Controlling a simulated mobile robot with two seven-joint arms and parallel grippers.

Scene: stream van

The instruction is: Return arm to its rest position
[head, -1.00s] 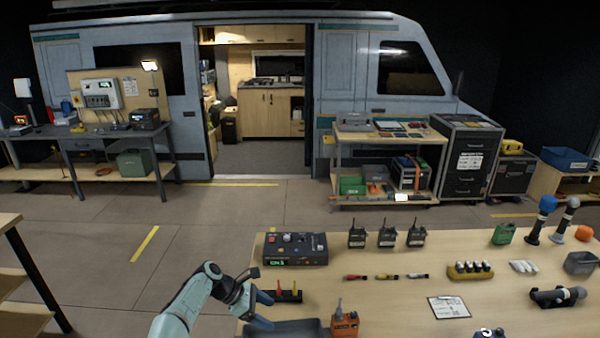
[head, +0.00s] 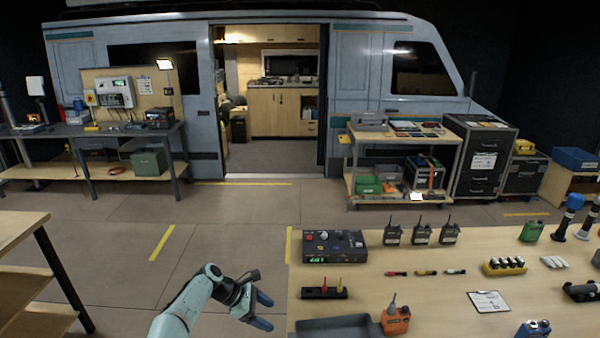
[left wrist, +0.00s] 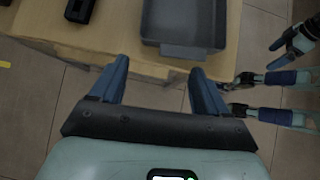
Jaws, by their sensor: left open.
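My left gripper (head: 264,311) is open and empty, just left of the near left corner of the wooden table (head: 450,262) in the head view. In the left wrist view its two blue fingers (left wrist: 157,85) stand wide apart, with the table edge and the grey tray (left wrist: 185,48) beyond them. My right gripper does not show in the head view.
The table holds a black control box (head: 334,247), a dark holder with red and yellow sticks (head: 324,293), an orange bottle (head: 395,319), and several radios (head: 422,235). Wooden shelves (head: 22,265) stand at the left. The floor between shelves and table is clear.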

